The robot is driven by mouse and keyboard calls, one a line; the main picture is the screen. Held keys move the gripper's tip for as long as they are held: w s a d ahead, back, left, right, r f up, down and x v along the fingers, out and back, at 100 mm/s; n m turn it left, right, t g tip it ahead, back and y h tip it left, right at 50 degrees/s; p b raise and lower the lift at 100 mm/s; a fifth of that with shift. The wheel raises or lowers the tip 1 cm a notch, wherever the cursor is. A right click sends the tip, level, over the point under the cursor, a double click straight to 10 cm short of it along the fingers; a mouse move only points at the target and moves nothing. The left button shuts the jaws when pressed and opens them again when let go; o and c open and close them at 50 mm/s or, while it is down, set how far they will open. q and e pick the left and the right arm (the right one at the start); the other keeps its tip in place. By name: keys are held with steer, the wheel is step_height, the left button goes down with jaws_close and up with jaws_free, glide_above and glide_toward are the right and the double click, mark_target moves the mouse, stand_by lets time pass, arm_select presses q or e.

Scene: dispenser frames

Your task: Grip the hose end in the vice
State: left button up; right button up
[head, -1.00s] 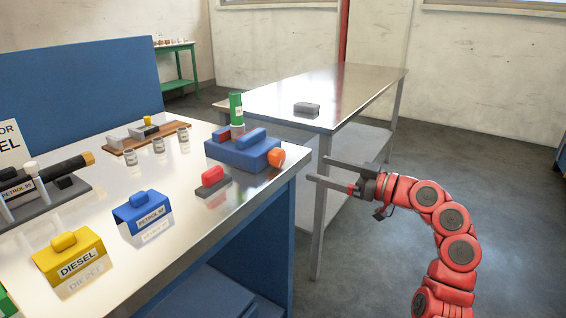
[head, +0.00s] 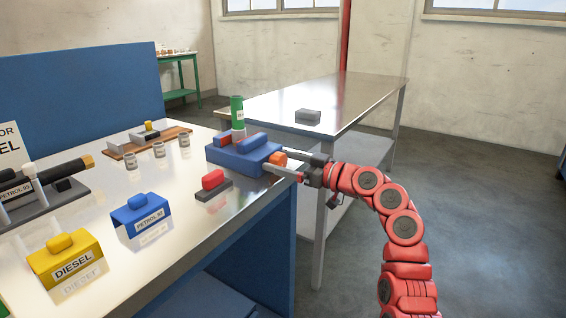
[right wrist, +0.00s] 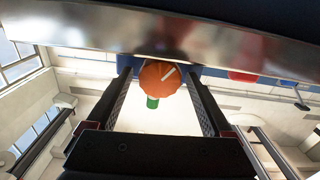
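The blue vice (head: 240,158) stands at the table's right edge, with an orange knob (head: 279,158) on its right side. A green and white upright cylinder (head: 237,112) stands at its jaws; I cannot tell whether it is clamped. My right gripper (head: 292,165) is open at the knob. In the right wrist view, the orange knob (right wrist: 160,78) lies between the two fingers, with a gap visible on each side. A black hose-like piece with a brass-coloured tip (head: 87,161) lies in a grey holder at the left. My left gripper is not in view.
A red block on a dark base (head: 213,184) sits in front of the vice. Blue (head: 140,215) and yellow (head: 66,262) labelled blocks stand nearer. Small jars (head: 158,150) and a wooden board (head: 120,150) are behind. A second metal table (head: 340,95) stands beyond.

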steer(key=c, duration=1.2)
steer(key=m+p, duration=0.4)
steer(key=p, duration=0.1)
steer(key=shift+w+d+r, duration=0.1)
steer(key=shift+r, duration=0.25)
steer(key=shift+f+m+p, duration=0.25)
steer(key=shift+m+p, duration=0.45)
steer(key=shift+m, duration=0.1)
steer(key=shift+f, duration=0.1)
steer(key=o, duration=1.3)
steer(key=shift+o, duration=0.2)
steer(key=p+v, duration=0.1)
steer(key=v, duration=1.6)
steer(key=shift+d, duration=0.15)
